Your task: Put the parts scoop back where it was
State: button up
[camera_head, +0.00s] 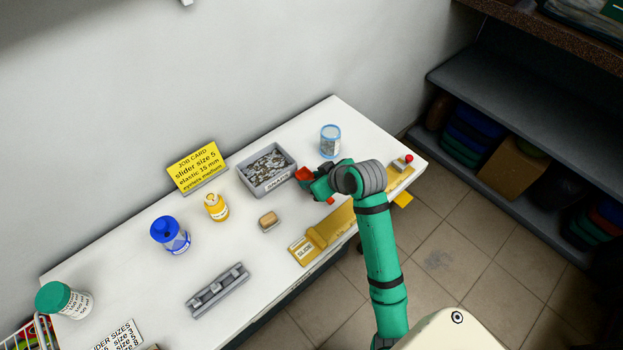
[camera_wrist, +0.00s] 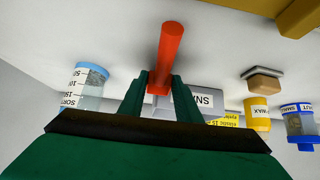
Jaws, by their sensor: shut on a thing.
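The parts scoop is orange-red. In the head view its wider part (camera_head: 304,174) shows just left of my gripper (camera_head: 317,187), and a small red end shows below. In the wrist view its straight handle (camera_wrist: 172,45) stands out between the two green fingers of my gripper (camera_wrist: 160,92), which are shut on it. The rest of the scoop is hidden behind the gripper in that view. The grey bin of metal snaps (camera_head: 247,186) is close to the left of my gripper. I cannot tell whether the scoop touches the table.
A blue-rimmed jar (camera_head: 330,141) stands behind my gripper. A yellow slide fixture (camera_head: 335,226) runs along the front edge. A tan block (camera_head: 269,221), yellow bottle (camera_head: 216,207) and blue bottle (camera_head: 170,236) stand to the left. The white tabletop between them is mostly clear.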

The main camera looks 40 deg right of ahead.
jog(key=shift+f, duration=0.55)
jog(key=o, duration=1.1)
jog(key=shift+w, duration=0.1)
jog(key=shift+r, duration=0.1)
jog(key=shift+r, duration=0.65)
jog(key=v, duration=1.1)
jog(key=shift+s+r, duration=0.2)
jog(key=shift+s, duration=0.15)
